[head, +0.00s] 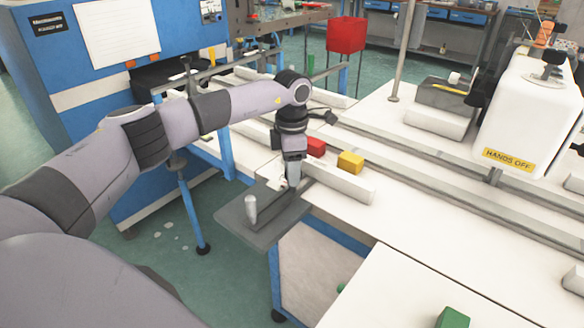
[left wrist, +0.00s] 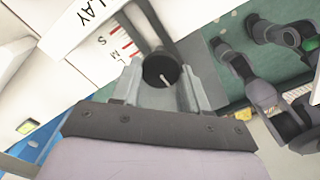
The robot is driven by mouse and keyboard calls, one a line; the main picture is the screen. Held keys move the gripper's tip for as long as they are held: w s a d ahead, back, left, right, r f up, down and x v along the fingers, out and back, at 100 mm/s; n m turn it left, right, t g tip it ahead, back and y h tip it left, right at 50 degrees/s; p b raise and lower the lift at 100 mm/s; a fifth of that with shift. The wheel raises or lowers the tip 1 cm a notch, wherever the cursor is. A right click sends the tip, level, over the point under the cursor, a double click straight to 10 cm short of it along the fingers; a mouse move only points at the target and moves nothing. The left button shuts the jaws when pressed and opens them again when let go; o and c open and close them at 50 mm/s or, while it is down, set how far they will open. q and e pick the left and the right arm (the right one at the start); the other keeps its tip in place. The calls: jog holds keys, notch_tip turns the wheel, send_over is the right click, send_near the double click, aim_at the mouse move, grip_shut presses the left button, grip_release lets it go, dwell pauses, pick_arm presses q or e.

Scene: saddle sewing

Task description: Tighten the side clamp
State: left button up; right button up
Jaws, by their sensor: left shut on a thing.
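My left gripper (head: 292,184) points down over a grey plate (head: 238,228) at the near-left edge of the white table. In the left wrist view its two fingers (left wrist: 162,88) are shut on a round black knob (left wrist: 160,70) with a pale line on its face. I take this knob to be the side clamp's. It sits by a grey bar and a white surface with red marks and letters. In the head view the fingers hide the knob.
A silver upright piece (head: 250,211) stands on the plate close left of the gripper. A red block (head: 315,146), a yellow block (head: 351,161) and a white bar (head: 345,184) lie to the right. A white machine (head: 530,115) marked "HANDS OFF" stands far right. The table's front is largely clear.

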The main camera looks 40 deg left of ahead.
pick_arm(q)
jog(key=shift+r, duration=0.1)
jog(key=o, duration=1.1)
jog(key=shift+c, duration=0.2)
notch_tip(320, 180, up, 7)
jog(key=shift+r+b, duration=0.1)
jog(key=shift+b, duration=0.3)
